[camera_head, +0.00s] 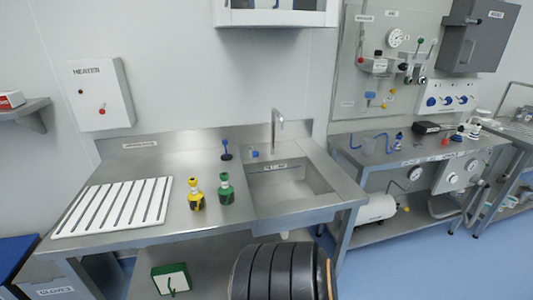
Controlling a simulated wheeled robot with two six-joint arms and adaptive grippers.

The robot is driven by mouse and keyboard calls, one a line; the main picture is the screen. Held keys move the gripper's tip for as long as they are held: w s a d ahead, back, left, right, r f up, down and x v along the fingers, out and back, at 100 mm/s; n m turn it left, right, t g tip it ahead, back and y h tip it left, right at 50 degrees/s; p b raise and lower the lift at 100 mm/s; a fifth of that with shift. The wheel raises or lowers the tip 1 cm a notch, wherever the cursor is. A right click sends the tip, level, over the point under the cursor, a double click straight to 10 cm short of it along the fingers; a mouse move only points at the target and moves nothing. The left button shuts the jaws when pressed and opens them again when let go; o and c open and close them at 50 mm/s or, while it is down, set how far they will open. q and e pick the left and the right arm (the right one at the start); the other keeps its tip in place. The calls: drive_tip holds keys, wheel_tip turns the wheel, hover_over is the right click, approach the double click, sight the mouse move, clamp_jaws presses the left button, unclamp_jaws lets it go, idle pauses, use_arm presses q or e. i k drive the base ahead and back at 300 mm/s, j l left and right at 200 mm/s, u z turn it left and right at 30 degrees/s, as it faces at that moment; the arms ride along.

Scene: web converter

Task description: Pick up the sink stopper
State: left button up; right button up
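A small dark item with a blue knob and a round dark base (226,150) stands upright on the steel counter, left of the sink and near the back wall. It looks like the sink stopper. A smaller blue piece (255,153) sits at the back edge of the sink, left of the tap; I cannot tell what it is. The sink basin (290,187) looks empty. Neither of my grippers is in view.
A yellow bottle (196,196) and a green bottle (226,190) stand left of the sink. A white slatted rack (115,208) lies farther left. The tap (276,130) rises behind the basin. A black ribbed shape at bottom middle hides part of the lower shelf.

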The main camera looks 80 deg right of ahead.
sight(225, 157)
drive_tip(key=z, duration=2)
